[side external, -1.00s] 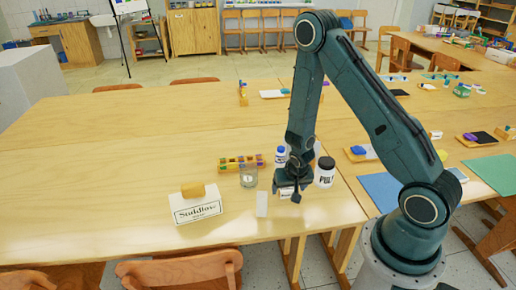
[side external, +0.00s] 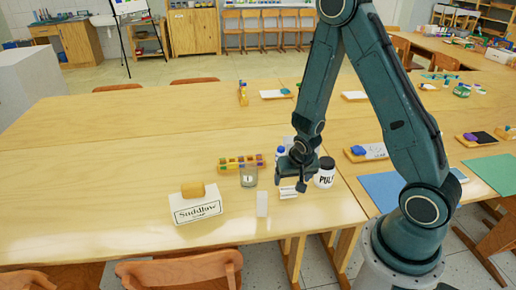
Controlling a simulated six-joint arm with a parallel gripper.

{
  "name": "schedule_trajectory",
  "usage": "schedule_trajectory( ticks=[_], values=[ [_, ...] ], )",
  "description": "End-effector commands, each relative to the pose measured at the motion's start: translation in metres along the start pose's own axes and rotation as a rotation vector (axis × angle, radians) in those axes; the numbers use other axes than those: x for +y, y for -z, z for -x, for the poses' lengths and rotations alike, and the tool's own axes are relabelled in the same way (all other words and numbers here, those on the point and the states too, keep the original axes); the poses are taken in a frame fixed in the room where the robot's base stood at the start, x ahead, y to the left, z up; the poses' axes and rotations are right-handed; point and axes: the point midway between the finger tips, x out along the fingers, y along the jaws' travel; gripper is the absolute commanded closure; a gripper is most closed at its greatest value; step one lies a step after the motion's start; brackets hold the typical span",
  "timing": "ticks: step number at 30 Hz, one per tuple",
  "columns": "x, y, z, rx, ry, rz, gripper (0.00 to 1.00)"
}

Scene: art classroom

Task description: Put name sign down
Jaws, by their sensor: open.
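A white name sign lettered "Suddlow" (side external: 197,211) stands upright at a slant on the front left part of the wooden table. A yellow block (side external: 193,189) shows at its top edge; I cannot tell whether it rests on the sign or behind it. My gripper (side external: 289,187) is open, to the right of the sign and well apart from it. A small white item with dark marks (side external: 288,195) lies low between or just behind the fingers; its shape is partly hidden, and I cannot tell whether they touch it.
A blank white upright block (side external: 262,204) stands between the sign and my gripper. A clear glass (side external: 249,177), a colourful row of blocks (side external: 240,162) and a white jar with black lid (side external: 325,175) stand close by. The table left of the sign is clear.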

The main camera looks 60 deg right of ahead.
Motion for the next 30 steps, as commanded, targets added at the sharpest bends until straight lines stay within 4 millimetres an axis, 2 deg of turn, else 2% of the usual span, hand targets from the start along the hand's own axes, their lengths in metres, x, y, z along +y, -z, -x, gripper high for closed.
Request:
schedule_trajectory(
  ticks=[9, 15, 30],
  values=[
    [-0.001, 0.001, 0.033, 0.003, 0.002, 0.001, 0.23],
    [0.0, 0.001, 0.047, 0.002, 0.001, 0.0, 0.23],
    [0.0, 0.0, 0.055, 0.0, 0.0, 0.0, 0.23]
  ],
)
